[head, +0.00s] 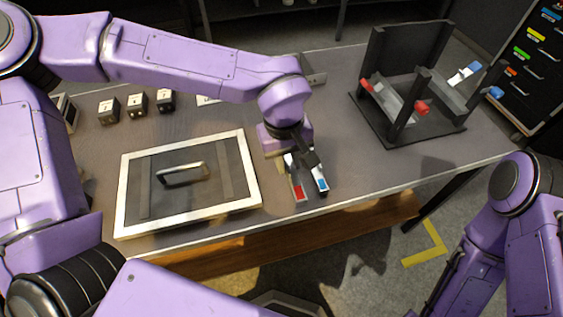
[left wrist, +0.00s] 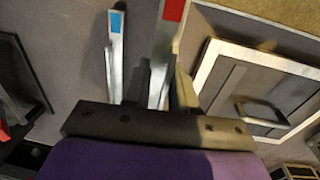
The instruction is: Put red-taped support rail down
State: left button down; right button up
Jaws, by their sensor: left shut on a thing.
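The red-taped support rail (head: 299,192) is a grey metal bar with a red patch near its end. It is at the front of the table, right of the framed panel. My left gripper (head: 298,155) is over its rear part and shut on it. In the left wrist view the red-taped rail (left wrist: 164,50) runs between the fingers (left wrist: 158,90). A blue-taped rail (head: 321,183) lies close beside it on the right; it also shows in the left wrist view (left wrist: 115,50). I cannot tell whether the red-taped rail touches the table. My right gripper is out of view.
A white-framed panel with a handle (head: 131,208) lies left of the rails. A black stand (head: 440,138) with red-ended parts is at the right. Several small dark blocks (head: 138,104) sit at the back left. The table's front edge (head: 350,203) is close to the rails.

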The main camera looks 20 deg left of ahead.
pick_arm(q)
jog(key=w+f, duration=0.1)
jog(key=w+a+f, duration=0.1)
jog(key=f, duration=0.1)
jog(key=w+a+f, duration=0.1)
jog(key=w+f, duration=0.1)
jog(key=shift+w+a+f, duration=0.1)
jog(key=shift+a+f, duration=0.1)
jog(key=f, duration=0.4)
jog(key=shift+w+a, duration=0.2)
jog(key=shift+w, duration=0.1)
jog(key=c, duration=0.9)
grip_release()
jog(key=shift+f, duration=0.1)
jog(key=r, duration=0.8)
jog(key=a+r, duration=0.1)
jog(key=r, duration=0.3)
jog(key=shift+s+r+p, duration=0.2)
jog(key=shift+s+p, duration=0.1)
jog(key=shift+s, duration=0.05)
